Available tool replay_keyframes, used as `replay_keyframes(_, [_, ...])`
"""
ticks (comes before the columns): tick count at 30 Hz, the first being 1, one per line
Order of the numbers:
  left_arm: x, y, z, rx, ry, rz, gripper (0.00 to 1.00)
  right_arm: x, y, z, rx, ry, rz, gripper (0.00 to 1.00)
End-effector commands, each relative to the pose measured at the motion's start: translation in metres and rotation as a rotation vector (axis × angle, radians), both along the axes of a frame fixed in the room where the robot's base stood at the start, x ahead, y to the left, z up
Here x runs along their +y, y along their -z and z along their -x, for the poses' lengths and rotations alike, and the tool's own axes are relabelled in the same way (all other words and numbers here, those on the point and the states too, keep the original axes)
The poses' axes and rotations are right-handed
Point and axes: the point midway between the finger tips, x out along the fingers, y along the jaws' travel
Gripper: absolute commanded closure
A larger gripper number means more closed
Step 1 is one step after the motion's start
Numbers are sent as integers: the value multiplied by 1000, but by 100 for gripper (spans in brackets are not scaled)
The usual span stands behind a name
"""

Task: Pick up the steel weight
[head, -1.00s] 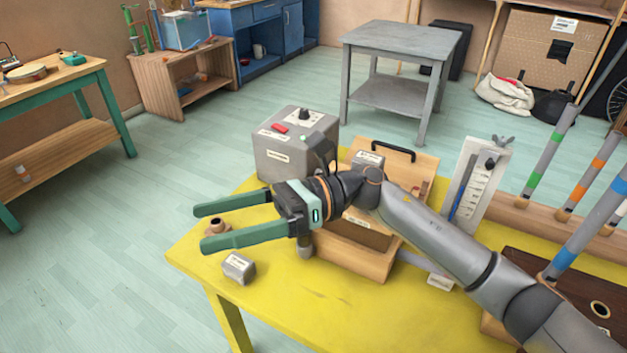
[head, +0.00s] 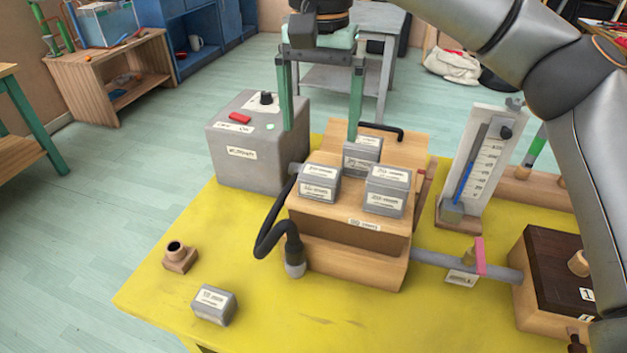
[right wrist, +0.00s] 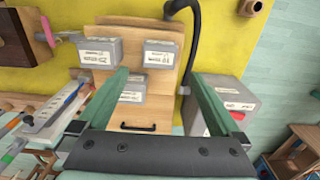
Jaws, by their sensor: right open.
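Several grey steel weights with white labels are in the head view. Three sit on the wooden box (head: 350,233): a left one (head: 319,184), a right one (head: 387,191) and a rear one (head: 361,158). Another weight (head: 213,304) lies alone on the yellow table at the front left. My right gripper (head: 320,132) points down, open and empty, above the back of the box, near the rear weight. In the right wrist view the rear weight (right wrist: 131,92) shows between the open fingers, partly covered by one. My left gripper is out of view.
A grey box with a red switch (head: 245,145) stands left of the wooden box, close to a finger in the picture. A black hose (head: 268,232) curves down the box's left side. A gauge (head: 478,165) stands at right. The yellow table's (head: 150,290) front left is mostly clear.

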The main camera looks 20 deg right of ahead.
Motion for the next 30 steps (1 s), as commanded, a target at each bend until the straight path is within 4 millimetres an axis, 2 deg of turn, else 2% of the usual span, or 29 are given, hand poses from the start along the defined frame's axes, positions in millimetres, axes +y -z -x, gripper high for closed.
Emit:
replay_keyframes(1, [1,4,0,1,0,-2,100,0,14,0,4,0,1,0])
replay_keyframes(6, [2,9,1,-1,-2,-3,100,0,43,0,2,0,-2,0])
replay_keyframes(14, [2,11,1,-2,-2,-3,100,0,64,0,3,1,-2,0])
replay_keyframes(21, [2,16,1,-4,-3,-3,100,-2,100,-2,4,-1,-4,0])
replay_keyframes(24, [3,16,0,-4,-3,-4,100,-3,108,-2,3,1,-4,0])
replay_keyframes(30, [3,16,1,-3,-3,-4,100,-2,110,-2,2,2,-5,0])
